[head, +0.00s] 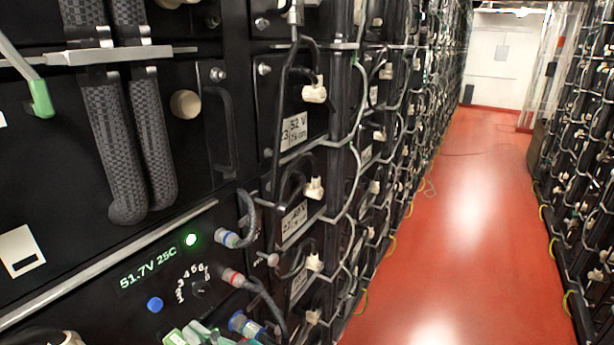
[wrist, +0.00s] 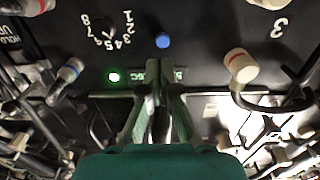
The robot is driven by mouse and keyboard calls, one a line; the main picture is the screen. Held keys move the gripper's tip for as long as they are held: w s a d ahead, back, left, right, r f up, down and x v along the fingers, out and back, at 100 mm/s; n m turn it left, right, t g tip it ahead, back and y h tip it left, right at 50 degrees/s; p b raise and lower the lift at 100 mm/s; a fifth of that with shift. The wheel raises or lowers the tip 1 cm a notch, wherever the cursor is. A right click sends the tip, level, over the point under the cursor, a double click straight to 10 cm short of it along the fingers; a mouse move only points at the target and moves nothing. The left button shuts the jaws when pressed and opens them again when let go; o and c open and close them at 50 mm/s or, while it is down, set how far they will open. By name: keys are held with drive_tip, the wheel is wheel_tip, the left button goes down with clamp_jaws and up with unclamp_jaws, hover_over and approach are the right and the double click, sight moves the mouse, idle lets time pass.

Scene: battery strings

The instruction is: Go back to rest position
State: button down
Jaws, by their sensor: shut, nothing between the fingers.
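The fingertips partly cover the panel's lit display. In the head view the display (head: 148,268) reads 51.7V 25C. The numbered dial (head: 199,288) and blue button (head: 155,304) are below it, and a green light (head: 190,240) glows above. Pale green parts (head: 192,335) show at the bottom edge; I cannot tell whether they are my gripper.
Racks of black battery modules (head: 290,130) line the left, with handles, cables and pale connectors sticking out. Two thick braided hoses (head: 125,150) hang at the upper left. A clear red floor aisle (head: 460,240) runs to a white door (head: 495,65); another rack (head: 590,170) lines the right.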

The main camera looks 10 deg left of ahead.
drive_tip(key=s+d+f+m+t+h, duration=0.3)
drive_tip(key=d+f+m+t+h, duration=0.15)
drive_tip(key=d+f, duration=0.7)
drive_tip(key=s+d+f+m+t+h, duration=0.25)
drive_tip(key=d+f+m+h, duration=0.25)
drive_tip(key=d+f, duration=0.65)
drive_tip(key=s+d+m+t+h, duration=0.1)
drive_tip(key=s+d+m+h, duration=0.25)
drive_tip(key=s+d, duration=0.75)
drive_tip(key=s+d+r+h, duration=0.2)
drive_tip(key=s+d, duration=0.4)
drive_tip(key=s, duration=0.6)
drive_tip(key=shift+s+h, duration=0.2)
drive_tip(key=shift+h, duration=0.6)
idle(0.9)
